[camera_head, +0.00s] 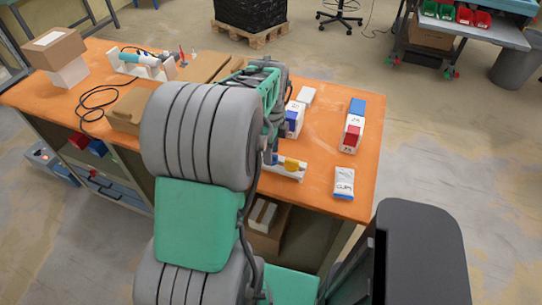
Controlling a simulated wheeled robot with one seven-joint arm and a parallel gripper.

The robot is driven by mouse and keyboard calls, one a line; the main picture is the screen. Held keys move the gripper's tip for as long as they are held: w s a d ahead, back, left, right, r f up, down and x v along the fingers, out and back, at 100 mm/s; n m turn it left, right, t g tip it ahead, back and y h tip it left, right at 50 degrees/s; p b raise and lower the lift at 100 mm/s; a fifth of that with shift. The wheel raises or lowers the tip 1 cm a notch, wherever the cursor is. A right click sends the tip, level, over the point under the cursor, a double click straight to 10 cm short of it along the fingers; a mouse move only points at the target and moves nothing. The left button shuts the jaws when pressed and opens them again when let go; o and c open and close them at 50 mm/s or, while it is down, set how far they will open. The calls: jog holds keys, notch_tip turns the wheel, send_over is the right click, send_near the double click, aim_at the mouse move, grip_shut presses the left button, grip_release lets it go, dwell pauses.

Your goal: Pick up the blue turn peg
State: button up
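Two blue pieces show in the camera_head view, and I cannot tell which is the turn peg. One blue piece (357,106) is at the top of the white socket box (349,145) on the right of the table, behind a red piece (352,134). Another blue piece (292,117) is on a white box (294,129) just right of my arm. My gripper is around the dark parts beside my wrist (271,135), close to this second box. My arm hides much of it, and its fingers cannot be made out. Whether they touch anything is unclear.
The orange table (325,115) also holds a white box with a yellow piece (291,164), a labelled white packet (344,183) near the front right, a small white block (306,95), cardboard boxes (129,108) and a black cable (95,104). My arm covers the table's middle.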

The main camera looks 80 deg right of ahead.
jog(key=shift+f, duration=0.25)
grip_shut()
dwell(0.4)
